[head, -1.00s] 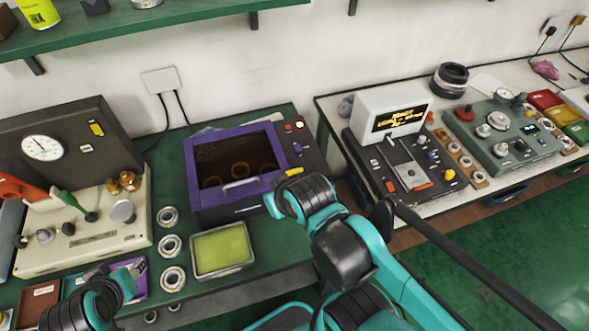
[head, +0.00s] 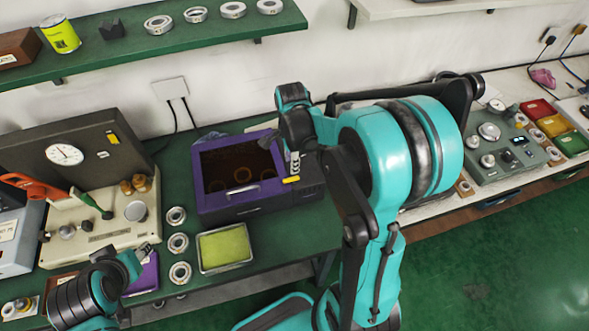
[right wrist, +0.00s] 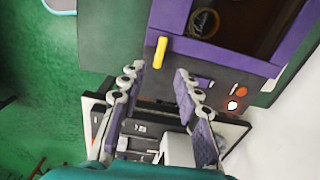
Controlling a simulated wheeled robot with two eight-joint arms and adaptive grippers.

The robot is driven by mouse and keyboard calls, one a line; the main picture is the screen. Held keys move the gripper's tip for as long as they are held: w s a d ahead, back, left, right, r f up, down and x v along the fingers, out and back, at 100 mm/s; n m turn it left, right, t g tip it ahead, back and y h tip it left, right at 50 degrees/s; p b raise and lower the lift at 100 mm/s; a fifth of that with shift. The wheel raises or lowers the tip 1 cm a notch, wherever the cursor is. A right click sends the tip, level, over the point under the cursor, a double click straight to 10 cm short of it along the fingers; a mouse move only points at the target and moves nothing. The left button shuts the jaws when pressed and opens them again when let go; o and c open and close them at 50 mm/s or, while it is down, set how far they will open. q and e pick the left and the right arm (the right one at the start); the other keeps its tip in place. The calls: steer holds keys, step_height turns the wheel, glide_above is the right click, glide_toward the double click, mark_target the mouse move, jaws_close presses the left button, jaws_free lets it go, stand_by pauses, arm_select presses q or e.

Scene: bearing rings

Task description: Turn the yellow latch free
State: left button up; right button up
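The yellow latch (head: 291,180) is a short bar on the right front of a purple-framed box (head: 240,202) with a dark window and rings behind it. In the right wrist view the yellow latch (right wrist: 160,53) appears upright in the picture, just beyond the fingertips. My right gripper (right wrist: 158,73) is open and empty, its fingers spread to either side of the latch's line, not closed on it. In the head view the right wrist hangs above the box's right side and its fingers are mostly hidden. My left gripper (head: 146,252) is low at left, away from the box.
A green-filled tray (head: 224,248) stands in front of the box, with several rings (head: 178,244) to its left. A beige gauge machine (head: 105,220) is farther left. A green shelf (head: 200,35) runs above. A second bench is at right, partly behind my right arm.

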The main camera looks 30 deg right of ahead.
mark_target(292, 178)
steer(key=shift+d+f, duration=0.1)
steer(key=shift+f, duration=0.2)
step_height(292, 178, down, 7)
steer(key=shift+f+b, duration=0.2)
steer(key=shift+b, duration=0.75)
jaws_close()
